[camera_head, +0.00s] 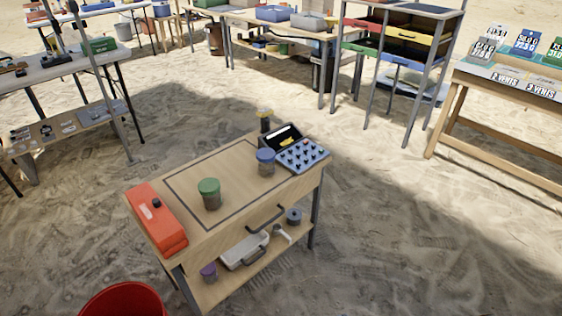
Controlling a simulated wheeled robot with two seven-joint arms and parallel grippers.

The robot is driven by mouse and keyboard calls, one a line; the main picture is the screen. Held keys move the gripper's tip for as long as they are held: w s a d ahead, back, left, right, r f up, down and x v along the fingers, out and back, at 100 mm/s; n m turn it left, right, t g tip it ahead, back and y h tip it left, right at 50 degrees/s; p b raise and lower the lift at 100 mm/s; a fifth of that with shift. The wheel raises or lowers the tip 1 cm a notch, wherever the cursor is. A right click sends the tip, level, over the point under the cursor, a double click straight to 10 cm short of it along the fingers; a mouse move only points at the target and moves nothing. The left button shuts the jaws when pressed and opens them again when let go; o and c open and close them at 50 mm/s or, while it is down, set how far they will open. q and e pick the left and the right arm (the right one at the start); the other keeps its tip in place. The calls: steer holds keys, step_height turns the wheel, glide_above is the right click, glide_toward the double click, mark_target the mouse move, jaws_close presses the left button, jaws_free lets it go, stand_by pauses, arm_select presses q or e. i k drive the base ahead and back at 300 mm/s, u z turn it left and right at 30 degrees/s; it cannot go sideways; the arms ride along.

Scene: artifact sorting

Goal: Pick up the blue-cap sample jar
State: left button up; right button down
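The blue-cap sample jar (265,162) stands upright on the wooden work cart (235,206), near its far right part. It is a dark clear jar with a blue lid, close beside the left edge of a blue-grey tray with dark knobs. A green-cap jar (210,193) stands upright to its left, inside the dark outline on the cart top. A yellow-topped dark jar (264,119) stands behind at the far edge. Neither of my grippers is in view.
A red box (157,218) lies on the cart's left end. The knobbed tray (302,155) and an open black case (283,137) crowd the right end. A red bucket (124,300) stands at the front left. Sand around the cart is mostly clear; tables and shelves stand farther back.

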mark_target(265, 170)
steer(key=z, duration=1.45)
steer(key=i, duration=1.45)
steer(key=u, duration=1.15)
